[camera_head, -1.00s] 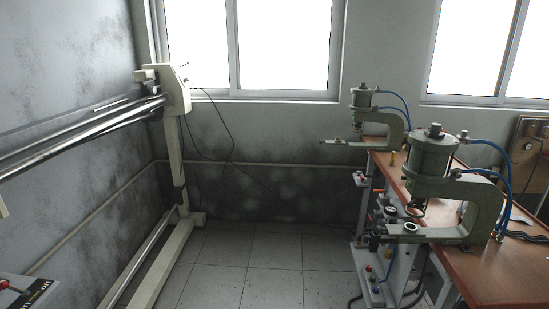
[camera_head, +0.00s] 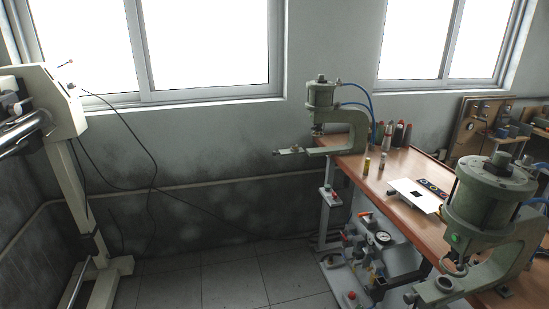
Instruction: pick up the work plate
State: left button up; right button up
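A flat white plate (camera_head: 416,194) with a small dark square in it lies on the brown workbench (camera_head: 390,176); it may be the work plate. It lies between the two green pneumatic presses, and the near press partly covers its right end. The far press (camera_head: 322,119) stands at the bench's far end. The near press (camera_head: 487,215) stands at the lower right, with a small green light on it. Neither of my grippers shows in this view.
A dark strip with coloured spots (camera_head: 431,187) lies beside the plate. A gauge and valve unit (camera_head: 382,238) sits below the bench edge. A frame with rails (camera_head: 62,110) stands at left. Tiled floor (camera_head: 232,279) between is clear.

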aim_at(407, 189)
jog(key=i+j, duration=0.1)
jog(key=i, duration=0.8)
jog(key=i+z, duration=0.15)
jog(key=i, duration=0.3)
jog(key=i+j+z, duration=0.15)
jog(key=i, duration=0.35)
jog(key=i+j+z, duration=0.15)
jog(key=i, duration=0.3)
jog(key=i+j+z, duration=0.15)
jog(key=i, duration=0.3)
